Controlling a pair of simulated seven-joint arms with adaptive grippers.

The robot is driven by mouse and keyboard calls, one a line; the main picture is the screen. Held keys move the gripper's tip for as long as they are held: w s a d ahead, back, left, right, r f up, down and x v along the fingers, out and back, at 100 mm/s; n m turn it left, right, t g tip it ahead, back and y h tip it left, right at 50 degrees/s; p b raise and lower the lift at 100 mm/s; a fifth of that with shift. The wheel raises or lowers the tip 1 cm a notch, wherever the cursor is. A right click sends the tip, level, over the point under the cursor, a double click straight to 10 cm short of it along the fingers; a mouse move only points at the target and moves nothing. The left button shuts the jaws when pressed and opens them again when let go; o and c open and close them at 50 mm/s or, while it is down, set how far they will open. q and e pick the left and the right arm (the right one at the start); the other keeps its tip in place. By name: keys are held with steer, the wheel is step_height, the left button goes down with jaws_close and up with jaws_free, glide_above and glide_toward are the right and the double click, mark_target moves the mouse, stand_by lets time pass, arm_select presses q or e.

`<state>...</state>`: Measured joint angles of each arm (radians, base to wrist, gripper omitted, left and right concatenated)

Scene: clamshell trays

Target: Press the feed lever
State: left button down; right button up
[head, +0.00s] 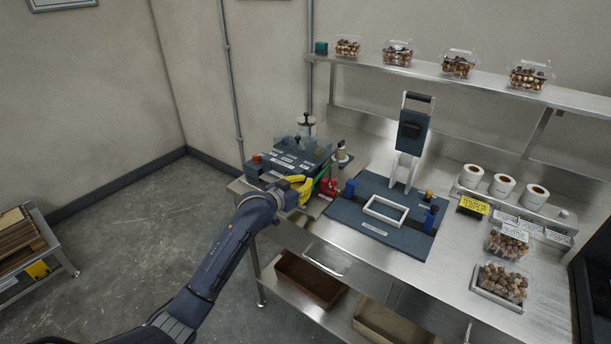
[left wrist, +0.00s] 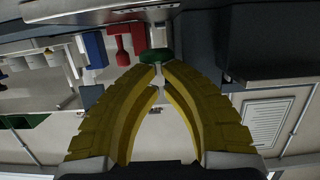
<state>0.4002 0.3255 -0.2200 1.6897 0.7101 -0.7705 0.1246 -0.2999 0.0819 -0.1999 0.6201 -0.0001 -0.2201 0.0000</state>
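The machine (head: 287,158) with labelled panels stands at the left end of the steel bench. A green handle (head: 325,176), which looks like the feed lever, is at its right side. Its green knob (left wrist: 155,56) shows just beyond my fingertips in the left wrist view. My left gripper (head: 308,186) has yellow fingers drawn together, with the tips (left wrist: 160,68) at or very near the knob. I cannot tell whether they touch. Nothing shows held between them. My right gripper is in neither view.
A red part (head: 329,187) sits close beside the fingertips. Right of it is a dark blue sealing press (head: 372,231) with a raised head (head: 411,132). Label rolls (head: 504,185) and nut-filled clamshells (head: 505,280) stand further right. A shelf (head: 460,79) runs above.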

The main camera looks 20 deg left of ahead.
arm_select(q)
steer(key=shift+f, duration=0.85)
steer(key=shift+r, duration=0.4)
steer(key=r, duration=0.1)
steer(key=s+r, duration=0.1)
steer(key=r, duration=0.1)
steer(key=shift+s+a+r, duration=0.15)
steer(key=shift+s+a, duration=0.1)
steer(key=f+v, duration=0.2)
steer(key=v, duration=0.7)
steer(key=shift+s+f, duration=0.25)
steer(key=shift+s, duration=0.1)
steer(key=shift+a, duration=0.15)
